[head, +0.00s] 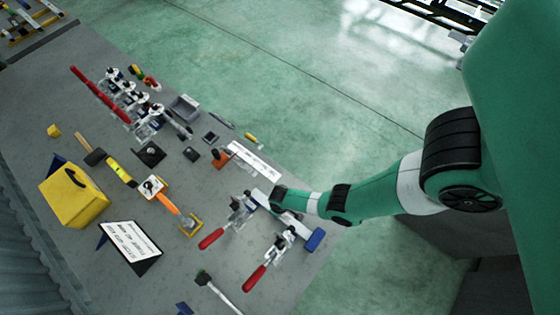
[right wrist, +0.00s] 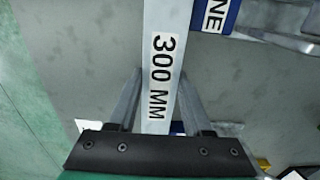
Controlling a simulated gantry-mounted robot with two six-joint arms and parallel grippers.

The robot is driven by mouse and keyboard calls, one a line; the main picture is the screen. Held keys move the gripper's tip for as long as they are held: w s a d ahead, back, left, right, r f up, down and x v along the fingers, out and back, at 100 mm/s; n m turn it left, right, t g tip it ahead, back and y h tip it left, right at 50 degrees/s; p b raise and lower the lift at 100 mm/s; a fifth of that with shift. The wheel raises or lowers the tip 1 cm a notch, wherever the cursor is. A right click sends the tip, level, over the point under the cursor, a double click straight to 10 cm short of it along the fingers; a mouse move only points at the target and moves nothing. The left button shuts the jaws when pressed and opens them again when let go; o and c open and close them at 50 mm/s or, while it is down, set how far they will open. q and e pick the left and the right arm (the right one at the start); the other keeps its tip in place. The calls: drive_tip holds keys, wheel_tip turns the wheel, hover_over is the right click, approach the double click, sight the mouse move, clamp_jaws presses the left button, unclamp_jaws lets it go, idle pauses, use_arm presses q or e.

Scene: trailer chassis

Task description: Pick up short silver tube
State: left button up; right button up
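A short silver tube marked "300 MM" (right wrist: 164,70) runs up the middle of the right wrist view. My right gripper (right wrist: 161,75) has one finger on each side of it, the fingertips close against its edges. I cannot tell whether they grip it or leave a small gap. In the head view my right gripper (head: 270,197) is low at the clamp fixture with red handles, next to the toggle clamps (head: 243,205) (head: 282,240). The gripper hides part of the tube there. My left gripper is not in view.
A blue block (head: 315,239) is at the fixture's right end. A white labelled strip (head: 254,160) lies behind the gripper. A yellow box (head: 75,195), a tilted sign (head: 132,243), an orange-handled tool (head: 165,200) and a hammer (head: 215,290) lie on the grey table.

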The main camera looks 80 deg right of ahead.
clamp_jaws()
idle(1.0)
